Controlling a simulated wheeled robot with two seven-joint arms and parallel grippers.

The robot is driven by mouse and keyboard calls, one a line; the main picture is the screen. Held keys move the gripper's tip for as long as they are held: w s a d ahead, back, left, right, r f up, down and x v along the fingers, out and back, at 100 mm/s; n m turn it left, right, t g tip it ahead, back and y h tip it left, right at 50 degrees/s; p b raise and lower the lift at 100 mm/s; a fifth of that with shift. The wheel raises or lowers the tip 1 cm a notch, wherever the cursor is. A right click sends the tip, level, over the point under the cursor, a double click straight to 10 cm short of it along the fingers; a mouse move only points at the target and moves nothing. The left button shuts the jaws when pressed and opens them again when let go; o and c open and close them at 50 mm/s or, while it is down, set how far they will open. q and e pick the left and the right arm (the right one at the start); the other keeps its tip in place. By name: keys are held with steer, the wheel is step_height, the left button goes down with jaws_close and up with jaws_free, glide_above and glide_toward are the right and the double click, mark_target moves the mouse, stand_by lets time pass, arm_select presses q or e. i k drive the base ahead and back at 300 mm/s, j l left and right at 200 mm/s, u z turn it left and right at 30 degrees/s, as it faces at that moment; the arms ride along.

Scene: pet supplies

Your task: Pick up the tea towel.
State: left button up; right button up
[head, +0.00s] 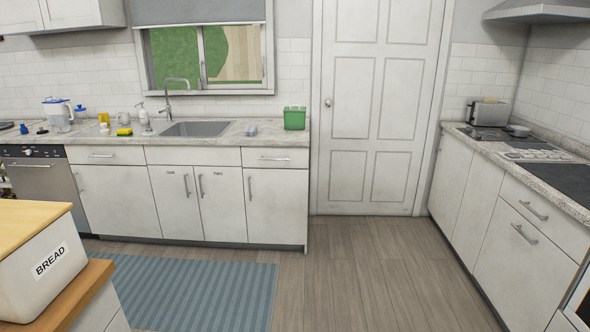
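No tea towel can be made out with certainty. A flat pale thing with dark lines (537,155) lies on the right counter, between the toaster and the dark hob; it could be a folded checked cloth, but it is too small to tell. Neither of my grippers is in view.
A bread bin (30,268) stands on a wooden-topped unit at the near left. A blue striped rug (190,290) lies on the floor. The back counter holds a sink (197,129), water jug (58,116) and green box (294,118). A toaster (491,113) stands right. The middle floor is clear.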

mark_target(250, 131)
steer(key=i+u, duration=0.1)
steer(key=i, duration=0.5)
steer(key=i+u, duration=0.15)
steer(key=i, duration=0.45)
steer(key=i+l+u, duration=0.1)
steer(key=i, duration=0.45)
steer(key=i+l+u, duration=0.15)
steer(key=i, duration=0.45)
steer(key=i+l+u, duration=0.1)
steer(key=u, duration=0.35)
steer(key=l+u, duration=0.15)
steer(key=u, duration=0.3)
steer(key=i, duration=0.05)
